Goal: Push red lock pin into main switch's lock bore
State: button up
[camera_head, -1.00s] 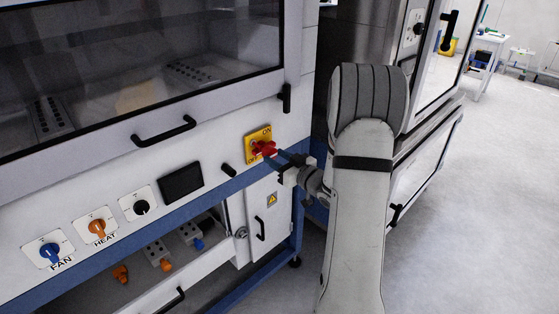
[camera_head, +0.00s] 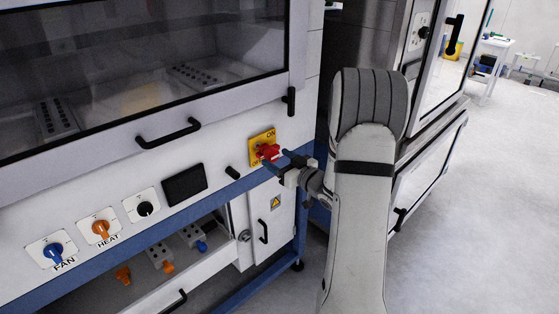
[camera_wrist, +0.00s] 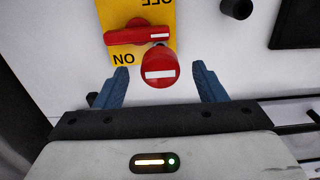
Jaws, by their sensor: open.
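The main switch is a red rotary handle (camera_wrist: 137,36) on a yellow plate (camera_wrist: 160,14) marked ON and OFF; it also shows in the head view (camera_head: 262,143). The handle lies crosswise in the wrist view. The red lock pin (camera_wrist: 160,66) shows as a round red head with a white bar, overlapping the handle's lower edge. My gripper (camera_wrist: 161,80) is open, with a blue finger on either side of the pin head and gaps between. In the head view my gripper (camera_head: 281,160) is just right of the switch.
A black knob (camera_head: 233,173) and a dark screen (camera_head: 184,184) sit left of the switch. A black door handle (camera_head: 290,101) is above right. A blue rail (camera_head: 215,195) runs below. A steel cabinet stands right of the machine, with open floor beyond.

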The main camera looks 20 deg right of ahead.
jog(key=b+v, duration=0.1)
jog(key=v, duration=0.6)
jog(key=shift+s+d, duration=0.15)
jog(key=shift+s, duration=0.2)
